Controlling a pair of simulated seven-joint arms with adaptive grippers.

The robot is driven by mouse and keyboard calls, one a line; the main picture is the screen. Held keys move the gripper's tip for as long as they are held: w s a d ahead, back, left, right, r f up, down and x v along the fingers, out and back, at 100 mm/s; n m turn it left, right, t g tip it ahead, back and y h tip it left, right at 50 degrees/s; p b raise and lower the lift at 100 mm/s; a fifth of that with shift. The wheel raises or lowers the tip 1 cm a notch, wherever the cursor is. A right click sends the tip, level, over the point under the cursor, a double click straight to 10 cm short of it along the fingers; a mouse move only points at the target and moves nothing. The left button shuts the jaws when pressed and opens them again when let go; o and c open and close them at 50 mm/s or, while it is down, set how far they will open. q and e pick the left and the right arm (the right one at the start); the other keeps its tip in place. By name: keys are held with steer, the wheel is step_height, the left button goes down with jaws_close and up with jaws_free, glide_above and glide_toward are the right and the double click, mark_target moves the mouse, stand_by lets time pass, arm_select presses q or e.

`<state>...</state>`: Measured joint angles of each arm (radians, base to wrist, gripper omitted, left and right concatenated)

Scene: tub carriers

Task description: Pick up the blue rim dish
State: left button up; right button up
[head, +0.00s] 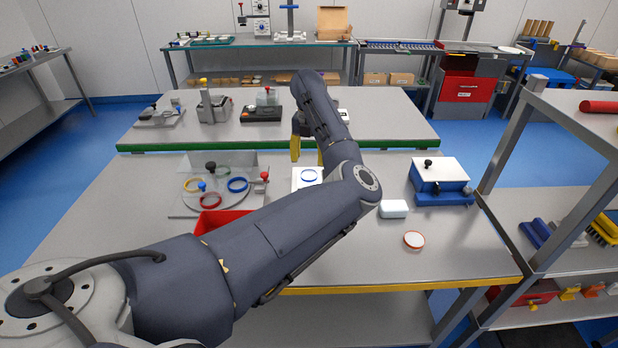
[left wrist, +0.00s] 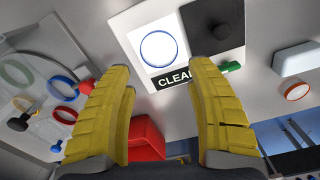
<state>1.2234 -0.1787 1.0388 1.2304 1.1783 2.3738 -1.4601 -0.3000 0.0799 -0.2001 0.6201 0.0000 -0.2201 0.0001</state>
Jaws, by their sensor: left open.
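The blue rim dish (head: 309,175) is round and white with a thin blue edge. It lies on a white pad beside my arm in the head view. In the left wrist view, the dish (left wrist: 159,49) lies on the white pad (left wrist: 136,38) above a black "CLEAN" label, whose end is hidden by a finger. My left gripper (head: 307,154) has yellow fingers, spread apart and empty. In the left wrist view, the gripper (left wrist: 160,75) has the dish beyond its tips, between them and apart from them. My right gripper is not in view.
A clear fixture (head: 222,165) with coloured rings and knobs stands left. A red tub (head: 215,218) is partly hidden by my arm. A white block (head: 394,208) and red-rimmed dish (head: 414,240) lie right, before a blue-white box (head: 440,175). A black block (left wrist: 213,28) adjoins the pad.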

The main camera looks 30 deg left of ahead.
mark_target(309, 176)
arm_select(q)
steer(key=shift+f, duration=3.8)
steer(key=c, duration=0.9)
